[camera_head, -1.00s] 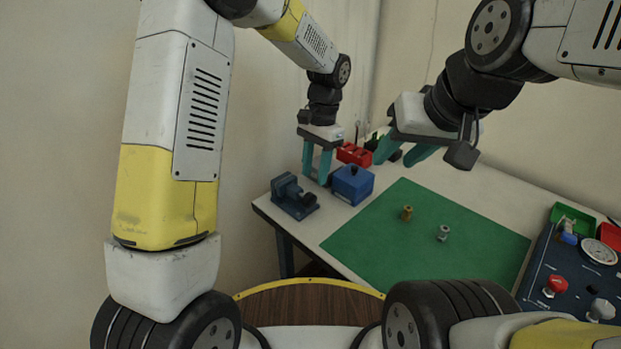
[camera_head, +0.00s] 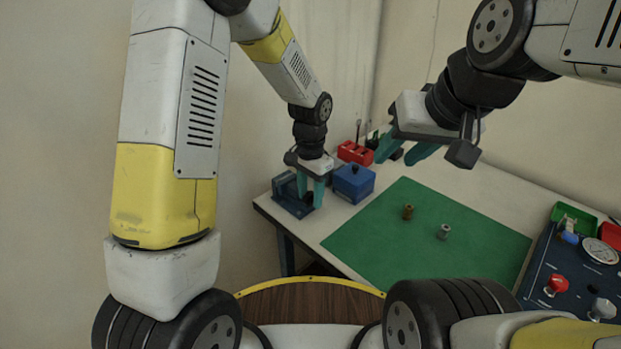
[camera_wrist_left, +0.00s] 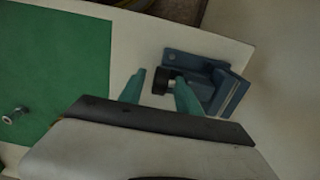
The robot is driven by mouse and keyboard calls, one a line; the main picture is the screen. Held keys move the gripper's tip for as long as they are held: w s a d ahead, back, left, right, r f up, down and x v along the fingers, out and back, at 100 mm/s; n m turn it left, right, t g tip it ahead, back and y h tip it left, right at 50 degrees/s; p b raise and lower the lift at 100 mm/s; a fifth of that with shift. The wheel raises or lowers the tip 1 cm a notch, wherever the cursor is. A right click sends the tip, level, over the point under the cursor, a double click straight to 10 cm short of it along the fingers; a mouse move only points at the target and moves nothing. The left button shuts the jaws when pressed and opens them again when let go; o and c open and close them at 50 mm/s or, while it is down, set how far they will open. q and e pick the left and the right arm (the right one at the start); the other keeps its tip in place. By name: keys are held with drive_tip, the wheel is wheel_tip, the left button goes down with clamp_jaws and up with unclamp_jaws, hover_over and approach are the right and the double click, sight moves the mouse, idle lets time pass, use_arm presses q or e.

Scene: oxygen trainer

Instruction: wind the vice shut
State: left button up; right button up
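The dark blue vice (camera_head: 283,190) stands at the table's left corner, partly hidden behind my left gripper (camera_head: 311,203). In the left wrist view the vice (camera_wrist_left: 228,88) shows its jaws and a black round knob (camera_wrist_left: 160,80) on its screw. There my left gripper (camera_wrist_left: 160,90) is open, with its teal fingers on either side of the knob. Space shows between the left finger and the knob; I cannot tell whether the right finger touches it. My right gripper (camera_head: 404,153) is open and empty above the back of the table.
A blue box (camera_head: 352,184) stands close to the right of my left gripper. A red holder (camera_head: 354,153) is behind it. The green mat (camera_head: 380,243) bears a brass fitting (camera_head: 408,212) and a grey fitting (camera_head: 443,232). A dark panel with a gauge (camera_head: 600,251) is at right.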

use_arm(q)
clamp_jaws()
drive_tip(key=shift+w, duration=0.1)
idle(0.3)
drive_tip(key=g+y, duration=0.3)
drive_tip(key=shift+w+d+f, duration=0.15)
drive_tip(key=shift+w+d, duration=0.1)
drive_tip(key=shift+d, duration=0.1)
drive_tip(key=shift+w+d+f+g+y, duration=0.1)
drive_tip(key=shift+g+y, duration=0.8)
drive_tip(key=shift+d+f+g+y, duration=0.1)
drive_tip(key=shift+g+y, duration=0.8)
unclamp_jaws()
drive_tip(key=shift+d, duration=0.1)
